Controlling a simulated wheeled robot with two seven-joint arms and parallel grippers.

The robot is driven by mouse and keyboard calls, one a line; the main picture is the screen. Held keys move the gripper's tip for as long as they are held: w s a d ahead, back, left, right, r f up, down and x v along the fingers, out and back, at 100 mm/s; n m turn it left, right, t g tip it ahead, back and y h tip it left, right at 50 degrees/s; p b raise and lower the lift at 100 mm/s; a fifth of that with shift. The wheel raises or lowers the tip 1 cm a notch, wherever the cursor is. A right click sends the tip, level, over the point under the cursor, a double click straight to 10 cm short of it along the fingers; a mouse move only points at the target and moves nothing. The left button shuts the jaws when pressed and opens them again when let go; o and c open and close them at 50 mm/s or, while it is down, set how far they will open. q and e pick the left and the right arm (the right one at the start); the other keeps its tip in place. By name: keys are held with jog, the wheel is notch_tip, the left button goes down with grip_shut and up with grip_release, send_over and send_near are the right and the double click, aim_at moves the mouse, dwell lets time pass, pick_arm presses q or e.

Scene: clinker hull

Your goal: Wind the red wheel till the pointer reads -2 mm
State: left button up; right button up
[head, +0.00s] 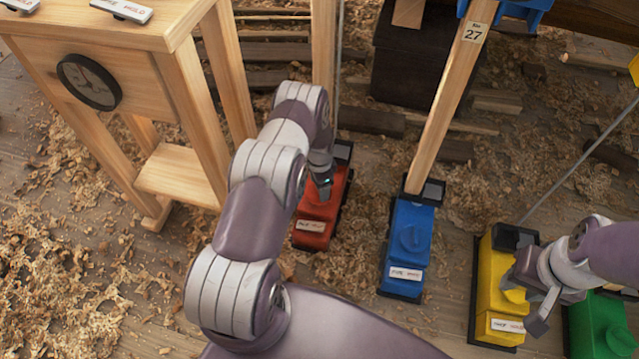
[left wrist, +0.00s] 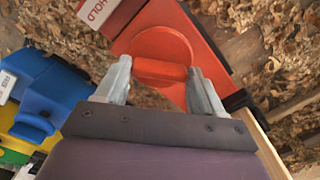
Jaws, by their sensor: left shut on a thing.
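The red wheel (left wrist: 162,52) is a round disc with a raised bar, on top of a red block (head: 311,232) on the floor. My left gripper (left wrist: 160,78) is shut on the bar, one finger at each end. In the head view my left gripper (head: 322,187) reaches down to the red block and hides much of the wheel. A round dark-rimmed dial (head: 88,82) is on the wooden stand at the left; its pointer is too small to read. My right gripper (head: 526,296) is open beside the yellow block (head: 490,290).
A blue block (head: 408,245) with a wooden post (head: 450,97) stands right of the red one. A green block (head: 600,325) is at the lower right. A thin rod (head: 580,160) rises from the yellow block. Wood shavings cover the plank floor.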

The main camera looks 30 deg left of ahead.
pick_arm(q)
jog(key=shift+m, duration=0.5)
jog(key=o, duration=1)
jog(key=shift+o, duration=0.2)
notch_tip(320, 180, up, 13)
jog(key=p, duration=0.6)
jog(key=shift+f, duration=0.15)
